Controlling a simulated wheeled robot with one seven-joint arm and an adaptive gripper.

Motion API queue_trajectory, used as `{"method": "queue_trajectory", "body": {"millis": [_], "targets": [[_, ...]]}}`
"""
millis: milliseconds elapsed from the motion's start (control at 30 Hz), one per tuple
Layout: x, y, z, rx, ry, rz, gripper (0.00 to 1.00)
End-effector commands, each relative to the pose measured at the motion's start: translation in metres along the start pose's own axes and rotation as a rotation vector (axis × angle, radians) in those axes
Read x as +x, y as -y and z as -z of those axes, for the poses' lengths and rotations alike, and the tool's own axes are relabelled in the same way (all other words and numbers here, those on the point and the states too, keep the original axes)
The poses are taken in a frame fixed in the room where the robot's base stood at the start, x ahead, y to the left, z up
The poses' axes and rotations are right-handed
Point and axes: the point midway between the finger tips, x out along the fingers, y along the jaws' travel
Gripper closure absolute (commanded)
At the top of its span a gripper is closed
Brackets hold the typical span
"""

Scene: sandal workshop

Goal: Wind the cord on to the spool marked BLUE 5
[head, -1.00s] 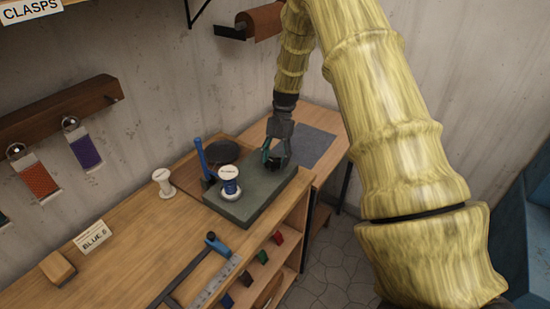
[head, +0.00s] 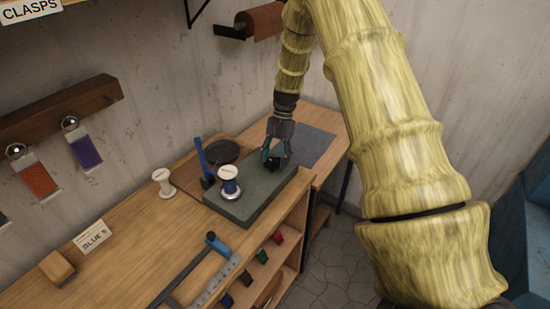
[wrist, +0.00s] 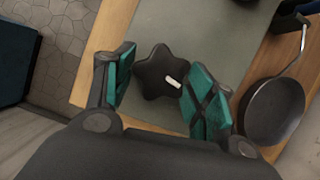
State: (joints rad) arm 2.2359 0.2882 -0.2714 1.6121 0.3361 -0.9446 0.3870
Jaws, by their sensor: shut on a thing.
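A spool with white ends and blue cord around its middle (head: 229,182) stands upright on a grey-green slab (head: 247,207) on the bench. My gripper (head: 274,158) is at the slab's far end, to the right of this spool. In the wrist view its teal pads (wrist: 160,88) are on either side of a black star-shaped knob (wrist: 153,78) with a small white mark. My gripper is shut on the knob. A card reading BLUE 5 (head: 93,237) stands on the bench at the left. Any writing on the spool is too small to read.
A pale spool (head: 163,182) stands left of the slab. A blue-handled tool (head: 202,160) and a dark round pan (head: 222,153) are behind it. A blue-ended clamp (head: 215,243) and a ruler (head: 217,283) lie in front. A wooden block (head: 58,269) lies at the left.

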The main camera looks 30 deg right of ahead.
Motion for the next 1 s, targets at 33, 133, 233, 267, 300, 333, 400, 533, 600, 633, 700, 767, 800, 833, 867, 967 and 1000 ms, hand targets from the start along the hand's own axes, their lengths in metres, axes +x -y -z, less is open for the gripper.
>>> {"method": "queue_trajectory", "body": {"millis": [33, 133, 233, 267, 300, 333, 400, 533, 600, 633, 700, 767, 800, 833, 867, 967, 1000], "targets": [[-0.003, 0.001, 0.003, 0.0, -0.008, 0.003, 0.69], [-0.003, 0.001, 0.002, 0.0, -0.007, 0.003, 0.32], [-0.002, 0.0, 0.002, 0.0, -0.005, 0.002, 0.22], [-0.002, 0.0, 0.002, 0.0, -0.004, 0.002, 0.22], [-0.002, 0.0, 0.001, 0.0, -0.004, 0.002, 0.22], [-0.002, 0.0, 0.001, 0.0, -0.004, 0.002, 0.22], [-0.001, 0.0, 0.001, 0.0, -0.003, 0.001, 0.22], [-0.002, 0.0, 0.001, 0.0, -0.002, 0.001, 0.22], [-0.004, 0.0, 0.001, 0.0, -0.002, 0.001, 0.22], [-0.006, 0.0, 0.001, 0.0, -0.002, 0.002, 0.22], [-0.013, 0.001, 0.001, -0.001, -0.003, 0.002, 0.22], [-0.021, 0.001, 0.001, -0.001, -0.003, 0.002, 0.22], [-0.028, 0.0, 0.001, -0.002, -0.003, 0.002, 0.22], [-0.034, 0.001, 0.001, -0.002, -0.003, 0.003, 0.22], [-0.039, 0.001, 0.001, -0.002, -0.004, 0.003, 0.22], [-0.058, 0.001, 0.002, 0.0, -0.004, 0.004, 0.22], [-0.066, 0.0, 0.002, 0.0, -0.004, 0.004, 0.22]]}}
